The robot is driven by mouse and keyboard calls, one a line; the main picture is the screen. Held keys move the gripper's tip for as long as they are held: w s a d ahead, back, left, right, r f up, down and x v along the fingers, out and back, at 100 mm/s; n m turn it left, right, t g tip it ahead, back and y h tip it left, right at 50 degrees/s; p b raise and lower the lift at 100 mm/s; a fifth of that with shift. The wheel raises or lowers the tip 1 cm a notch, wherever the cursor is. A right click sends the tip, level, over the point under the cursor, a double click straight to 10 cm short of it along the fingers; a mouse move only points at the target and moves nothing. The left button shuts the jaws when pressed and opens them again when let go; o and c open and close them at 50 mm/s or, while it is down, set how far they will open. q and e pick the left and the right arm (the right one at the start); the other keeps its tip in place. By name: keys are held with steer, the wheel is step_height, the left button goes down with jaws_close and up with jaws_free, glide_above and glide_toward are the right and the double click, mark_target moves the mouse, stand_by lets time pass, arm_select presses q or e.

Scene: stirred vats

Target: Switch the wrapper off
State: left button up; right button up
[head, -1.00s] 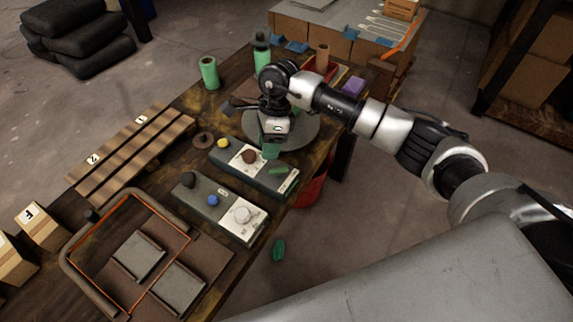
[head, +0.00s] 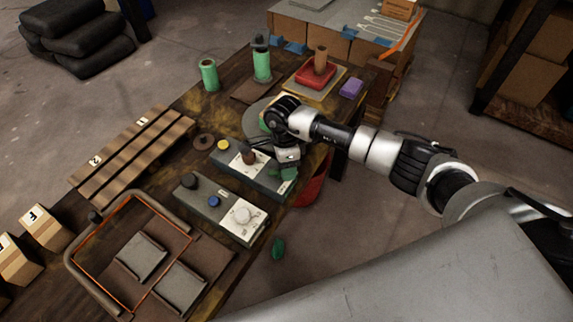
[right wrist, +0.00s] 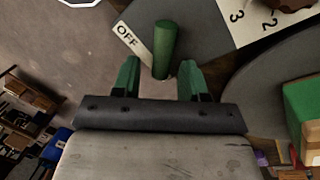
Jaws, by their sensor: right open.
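A grey control box (head: 225,161) on the table carries a yellow button (head: 223,145) and a brown dial (head: 248,158). In the right wrist view its green lever (right wrist: 165,48) stands beside a white OFF label (right wrist: 128,36) and a dial plate with numbers (right wrist: 250,18). My right gripper (head: 289,172) is over the right end of this box. In the right wrist view the open right gripper (right wrist: 160,78) has its green fingertips on either side of the lever's near end; I cannot tell whether they touch it. In the head view my gripper mostly hides the lever. My left gripper is out of view.
A grey turntable (head: 252,112) is partly behind my right arm; a green-sided box (right wrist: 303,112) sits on it. A second control box (head: 190,198) with a blue button and white dial stands nearer. A red bin (head: 312,188) is below the table edge.

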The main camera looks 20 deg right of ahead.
steer(key=shift+f, duration=0.1)
jaws_close()
